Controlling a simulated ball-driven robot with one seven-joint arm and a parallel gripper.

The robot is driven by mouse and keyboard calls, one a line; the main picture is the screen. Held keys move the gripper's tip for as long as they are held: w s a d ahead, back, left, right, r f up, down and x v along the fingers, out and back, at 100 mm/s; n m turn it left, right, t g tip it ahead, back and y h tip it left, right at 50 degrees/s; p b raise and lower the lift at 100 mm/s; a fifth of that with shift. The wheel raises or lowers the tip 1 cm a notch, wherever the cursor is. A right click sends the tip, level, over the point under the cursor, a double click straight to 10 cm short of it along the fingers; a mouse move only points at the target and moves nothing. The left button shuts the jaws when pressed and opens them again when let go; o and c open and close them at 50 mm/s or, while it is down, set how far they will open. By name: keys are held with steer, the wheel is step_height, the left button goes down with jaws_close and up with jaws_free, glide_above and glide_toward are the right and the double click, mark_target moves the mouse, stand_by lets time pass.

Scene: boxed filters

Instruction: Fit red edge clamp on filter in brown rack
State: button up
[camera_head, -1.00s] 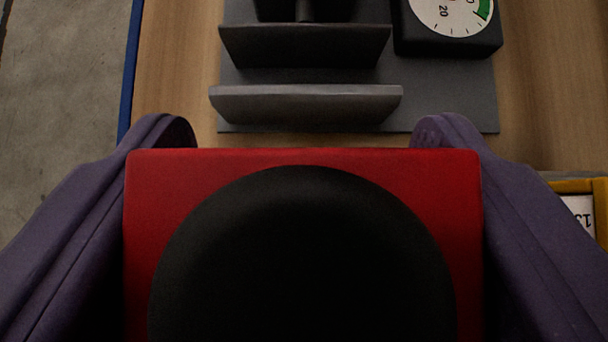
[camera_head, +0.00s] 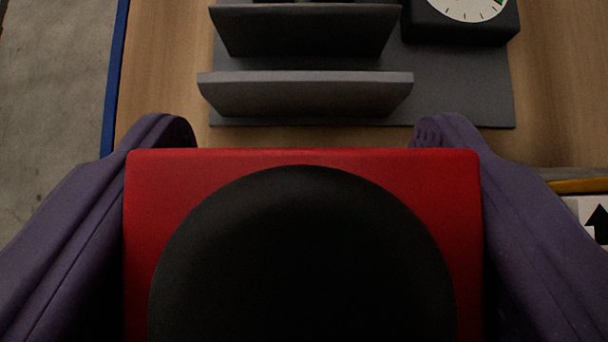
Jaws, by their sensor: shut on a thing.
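My gripper (camera_head: 303,135) has two purple fingers shut on the left and right sides of a red block with a large round black top, the red edge clamp (camera_head: 300,157). The clamp fills the lower middle of the view and hides what lies below it. No filter and no brown rack can be made out in this view.
A grey fixture with upright angled plates (camera_head: 305,95) stands on a dark grey base plate (camera_head: 460,90) just beyond the clamp. A black dial gauge (camera_head: 460,28) sits at its right. The wooden table (camera_head: 165,80) has a blue left edge (camera_head: 117,70). A white label with a black arrow (camera_head: 596,222) is at the right.

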steer(key=shift+f, duration=0.2)
steer(key=o, duration=1.2)
steer(key=shift+c, duration=0.2)
steer(key=p+v, duration=0.1)
steer(key=v, duration=0.6)
steer(key=shift+s+r, duration=0.3)
step_height(320, 180, up, 7)
steer(key=p, duration=0.7)
